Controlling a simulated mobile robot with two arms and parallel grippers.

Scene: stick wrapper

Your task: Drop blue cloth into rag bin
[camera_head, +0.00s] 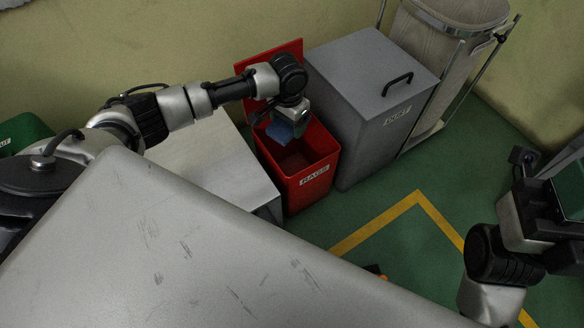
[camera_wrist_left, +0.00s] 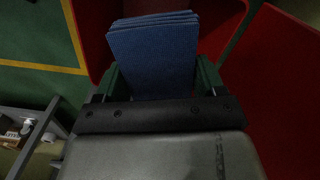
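The blue cloth (camera_head: 280,131) looks folded and hangs from my left gripper (camera_head: 287,117), over the open mouth of the red rag bin (camera_head: 312,180). The bin is labelled RAGS, and its red lid stands open at the back. In the left wrist view the folded cloth (camera_wrist_left: 155,55) sits between the two green-tipped fingers, which press on its sides. The red bin wall (camera_wrist_left: 95,40) shows around and below it. My right gripper (camera_head: 572,185) is partly in view at the right edge, away from the bin; its fingers are not clear.
A grey lidded bin (camera_head: 365,110) with a black handle stands right of the rag bin, with a wheeled bag cart (camera_head: 450,40) beyond it. A light grey box (camera_head: 215,165) stands to the left. A scratched grey surface (camera_head: 200,260) fills the front. Yellow lines mark the green floor.

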